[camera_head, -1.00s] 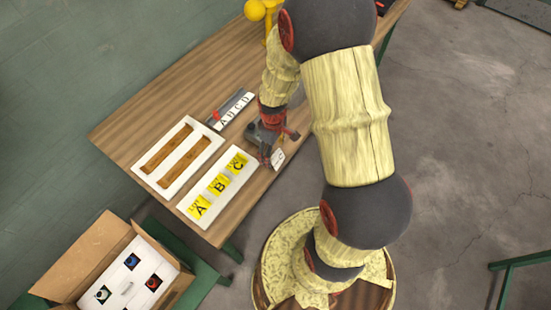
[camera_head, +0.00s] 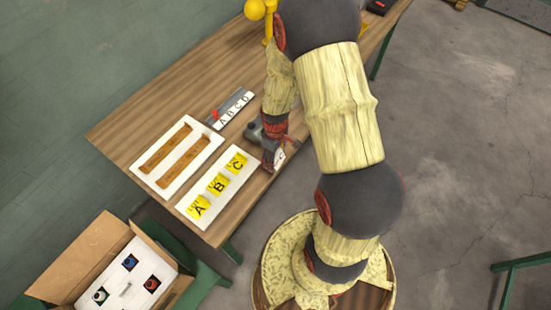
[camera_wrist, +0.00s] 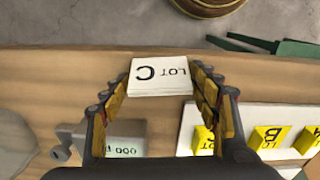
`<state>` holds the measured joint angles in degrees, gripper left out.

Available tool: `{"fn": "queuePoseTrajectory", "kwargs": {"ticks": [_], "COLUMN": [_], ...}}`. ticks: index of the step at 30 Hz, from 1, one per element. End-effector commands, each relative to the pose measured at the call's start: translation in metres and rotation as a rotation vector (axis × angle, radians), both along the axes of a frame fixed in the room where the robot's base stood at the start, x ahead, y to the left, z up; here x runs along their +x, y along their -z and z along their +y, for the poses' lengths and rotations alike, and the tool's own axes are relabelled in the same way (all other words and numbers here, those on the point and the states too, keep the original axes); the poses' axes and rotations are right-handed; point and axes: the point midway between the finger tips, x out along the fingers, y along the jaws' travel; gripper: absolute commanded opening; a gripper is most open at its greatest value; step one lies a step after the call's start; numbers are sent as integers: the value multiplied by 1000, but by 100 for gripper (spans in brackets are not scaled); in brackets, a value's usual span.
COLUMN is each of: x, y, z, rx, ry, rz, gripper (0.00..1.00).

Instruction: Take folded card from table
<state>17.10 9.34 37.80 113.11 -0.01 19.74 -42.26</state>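The folded card (camera_wrist: 160,76), white with "LOT C" printed on it, lies between my fingers in the wrist view. In the head view the card (camera_head: 281,156) shows as a small white patch near the table's front edge, partly hidden by the gripper. My gripper (camera_wrist: 163,68) has its fingers spread, one on each side of the card, with the card's sides very close to the pads. A thin gap seems to show on the right; firm contact is not visible. In the head view the gripper (camera_head: 274,155) is low over the table (camera_head: 150,104).
A white board (camera_head: 182,207) with yellow A, B and C cards is left of the gripper. A white tray (camera_head: 145,160) with wooden strips lies beyond it. A grey device (camera_wrist: 125,138) is close to the left finger. An open carton (camera_head: 62,270) stands lower left.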

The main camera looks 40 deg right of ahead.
Motion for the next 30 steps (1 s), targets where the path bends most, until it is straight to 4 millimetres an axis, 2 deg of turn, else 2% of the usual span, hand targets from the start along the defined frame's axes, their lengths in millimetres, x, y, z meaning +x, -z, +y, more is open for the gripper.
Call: {"fn": "queuePoseTrajectory", "kwargs": {"ticks": [8, 19, 23, 26, 30], "x": [0, 0, 1, 1, -14], "y": [0, -6, -18, -35, -63], "z": [0, 0, 0, 0, 19], "rx": [0, 0, -1, -1, -1], "ry": [0, 0, 0, 0, -4], "rz": [0, 0, -3, -3, -4], "gripper": [43, 42, 42, 42, 42]}}
